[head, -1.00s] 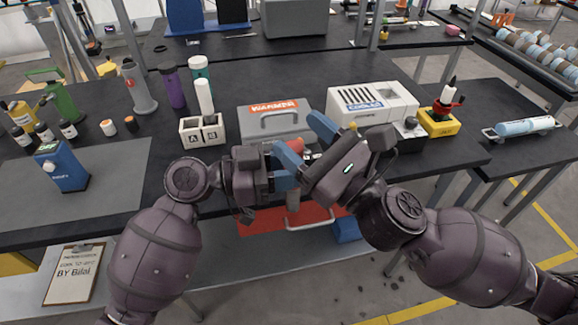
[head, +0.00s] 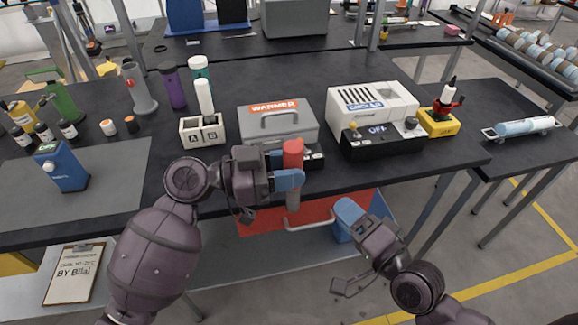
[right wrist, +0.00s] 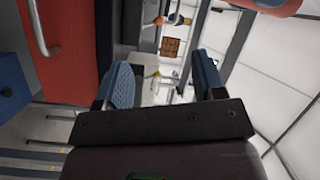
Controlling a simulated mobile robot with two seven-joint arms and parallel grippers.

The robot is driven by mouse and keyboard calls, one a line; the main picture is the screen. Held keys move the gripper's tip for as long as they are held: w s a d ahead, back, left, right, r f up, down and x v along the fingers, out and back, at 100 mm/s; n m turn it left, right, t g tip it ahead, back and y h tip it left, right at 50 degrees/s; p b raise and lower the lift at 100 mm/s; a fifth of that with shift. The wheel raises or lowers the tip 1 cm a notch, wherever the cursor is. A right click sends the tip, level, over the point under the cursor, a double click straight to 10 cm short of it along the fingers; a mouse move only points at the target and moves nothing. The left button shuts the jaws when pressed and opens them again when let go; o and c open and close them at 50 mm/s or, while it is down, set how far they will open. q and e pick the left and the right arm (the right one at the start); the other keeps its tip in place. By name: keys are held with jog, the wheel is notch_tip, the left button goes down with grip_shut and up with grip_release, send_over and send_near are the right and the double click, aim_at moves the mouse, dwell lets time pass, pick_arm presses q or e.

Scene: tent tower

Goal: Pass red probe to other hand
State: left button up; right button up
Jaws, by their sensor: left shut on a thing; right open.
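The red probe (head: 293,152) stands roughly upright in front of the warmer, with its red upper part showing and a grey lower end below the fingers. My left gripper (head: 288,180) is shut on it around the middle, over the table's front edge. My right gripper (head: 348,212) is apart from the probe, lower and to the right, in front of the table. In the right wrist view its two blue fingers (right wrist: 163,82) are spread with nothing between them. A red and grey piece shows at that view's top right corner; I cannot tell what it is.
The grey warmer (head: 278,128) and the white cooler (head: 372,108) with a black control box stand behind the probe. A white A/B holder (head: 202,132) is to the left. A red drawer front (head: 265,222) with a handle is below the table edge.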

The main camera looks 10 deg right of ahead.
jog(key=s+d+f+n+g+h, duration=0.2)
jog(key=s+d+f+n+h, duration=0.2)
jog(key=f, duration=0.6)
jog(key=s+d+f+n+g+h, duration=0.3)
jog(key=s+d+f+n+h, duration=0.1)
jog(key=f, duration=0.6)
jog(key=s+d+n, duration=0.1)
jog(key=s+d, duration=0.1)
jog(key=d, duration=0.1)
jog(key=shift+s+f, duration=0.15)
jog(key=shift+s, duration=0.2)
